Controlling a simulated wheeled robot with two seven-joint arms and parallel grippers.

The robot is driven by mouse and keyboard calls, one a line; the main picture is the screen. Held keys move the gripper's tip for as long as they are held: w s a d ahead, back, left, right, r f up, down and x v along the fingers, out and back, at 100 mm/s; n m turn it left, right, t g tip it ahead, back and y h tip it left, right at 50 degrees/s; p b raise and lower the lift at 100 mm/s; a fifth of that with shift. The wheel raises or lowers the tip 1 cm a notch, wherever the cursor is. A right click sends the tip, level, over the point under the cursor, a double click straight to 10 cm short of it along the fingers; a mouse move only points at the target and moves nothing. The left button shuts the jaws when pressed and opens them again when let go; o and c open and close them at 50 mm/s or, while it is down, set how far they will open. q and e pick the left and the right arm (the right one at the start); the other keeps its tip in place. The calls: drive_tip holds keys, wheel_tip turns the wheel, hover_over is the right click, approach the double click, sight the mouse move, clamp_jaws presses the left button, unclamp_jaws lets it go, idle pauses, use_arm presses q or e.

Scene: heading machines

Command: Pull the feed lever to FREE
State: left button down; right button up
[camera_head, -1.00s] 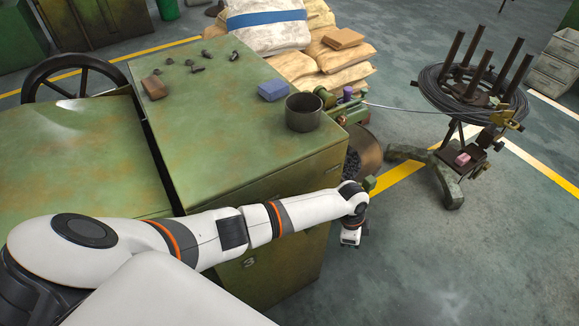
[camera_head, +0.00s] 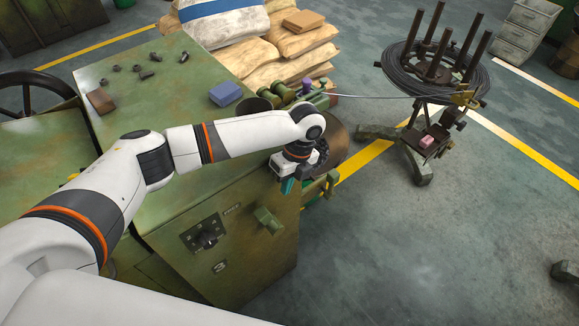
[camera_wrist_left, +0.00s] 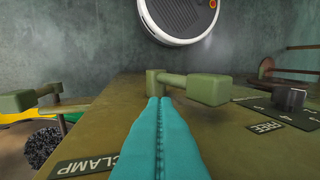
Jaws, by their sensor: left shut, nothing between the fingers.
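A green lever with a thick grip (camera_head: 268,219) stands out from the front face of the green machine, and it also shows in the left wrist view (camera_wrist_left: 208,89). A FREE label (camera_wrist_left: 265,127) lies on the face to its right in the wrist view, and a CLAMP label (camera_wrist_left: 95,165) to its left. My left gripper (camera_head: 287,186) is at the machine's front right corner. Its teal fingers (camera_wrist_left: 158,100) are shut and empty, their tips close to the lever's left end in the wrist view. I cannot tell whether they touch it. My right gripper is out of view.
A second green lever (camera_head: 328,184) sticks out at the machine's right edge. A black rotary switch (camera_head: 207,238) is on the front face. A blue block (camera_head: 225,93) and a partly hidden dark cup (camera_head: 250,110) stand on top. Wire runs right to a reel stand (camera_head: 420,145).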

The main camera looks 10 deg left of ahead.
sight(259, 212)
use_arm(q)
drive_tip(key=s+a+f+p, duration=0.2)
drive_tip(key=s+f, duration=0.1)
drive_tip(key=shift+s+a, duration=0.2)
drive_tip(key=shift+a, duration=0.1)
use_arm(e)
drive_tip(key=shift+w+a+r, duration=0.1)
drive_tip(key=shift+w+r, duration=0.15)
drive_tip(key=shift+r, duration=0.35)
drive_tip(key=shift+w+r, duration=0.25)
drive_tip(key=shift+r, duration=0.35)
use_arm(q)
drive_tip(key=s+a+p, duration=0.1)
drive_tip(key=p, duration=0.1)
drive_tip(key=s+a+t+h+p, duration=0.1)
drive_tip(key=s+p, duration=0.1)
drive_tip(key=shift+a+r+t+p, duration=0.1)
drive_tip(key=shift+a+t+p, duration=0.05)
drive_tip(key=shift+t+p, duration=0.15)
drive_tip(key=shift+s+a+f, duration=0.25)
drive_tip(key=shift+s+a, duration=0.05)
drive_tip(key=shift+d+f, duration=0.1)
use_arm(e)
wheel_tip(259, 212, up, 5)
drive_tip(key=shift+s+f, duration=0.1)
drive_tip(key=shift+s, duration=0.05)
use_arm(q)
drive_tip(key=shift+w, duration=0.1)
